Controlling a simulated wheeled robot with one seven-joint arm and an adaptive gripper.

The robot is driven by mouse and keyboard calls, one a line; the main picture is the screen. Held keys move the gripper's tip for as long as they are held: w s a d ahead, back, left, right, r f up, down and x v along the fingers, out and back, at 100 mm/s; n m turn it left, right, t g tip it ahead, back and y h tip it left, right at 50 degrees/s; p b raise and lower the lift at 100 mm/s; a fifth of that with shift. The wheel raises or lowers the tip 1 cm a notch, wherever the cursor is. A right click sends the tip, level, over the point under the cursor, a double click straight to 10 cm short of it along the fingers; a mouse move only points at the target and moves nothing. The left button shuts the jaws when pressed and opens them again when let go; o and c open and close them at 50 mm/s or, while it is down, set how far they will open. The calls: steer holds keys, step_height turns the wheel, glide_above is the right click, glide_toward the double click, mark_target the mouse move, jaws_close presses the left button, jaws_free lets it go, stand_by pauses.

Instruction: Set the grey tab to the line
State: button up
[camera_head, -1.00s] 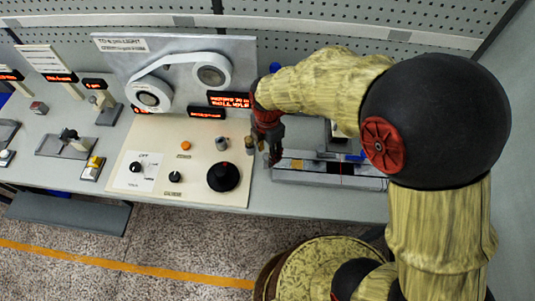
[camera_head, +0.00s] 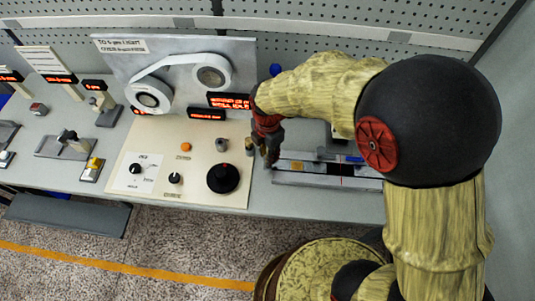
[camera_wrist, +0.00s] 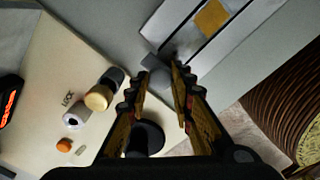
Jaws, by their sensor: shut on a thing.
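My gripper (camera_head: 269,160) is at the left end of a long grey slide fixture (camera_head: 315,181) on the bench. In the wrist view its two fingers (camera_wrist: 158,76) are closed around a small grey block that looks like the grey tab (camera_wrist: 158,79), at the end of the pale rails. A thin dark reddish line (camera_head: 341,181) crosses the fixture to the right of my gripper.
A cream control panel (camera_head: 205,165) lies left of my gripper, with a black knob (camera_head: 223,178) and an orange button (camera_head: 186,147). A tan cylinder (camera_wrist: 98,98) and a grey one (camera_wrist: 75,117) stand close beside the fingers. A tape-reel board (camera_head: 180,70) rises behind.

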mark_target(283, 165)
jaws_close()
steer(key=d, duration=0.1)
steer(key=d+p, duration=0.1)
steer(key=d, duration=0.3)
steer(key=shift+s+r+p, duration=0.1)
steer(key=shift+s+p, duration=0.25)
steer(key=shift+d, duration=0.1)
steer(key=o, duration=0.7)
jaws_free()
steer(key=shift+d, duration=0.1)
steer(key=shift+o, duration=0.7)
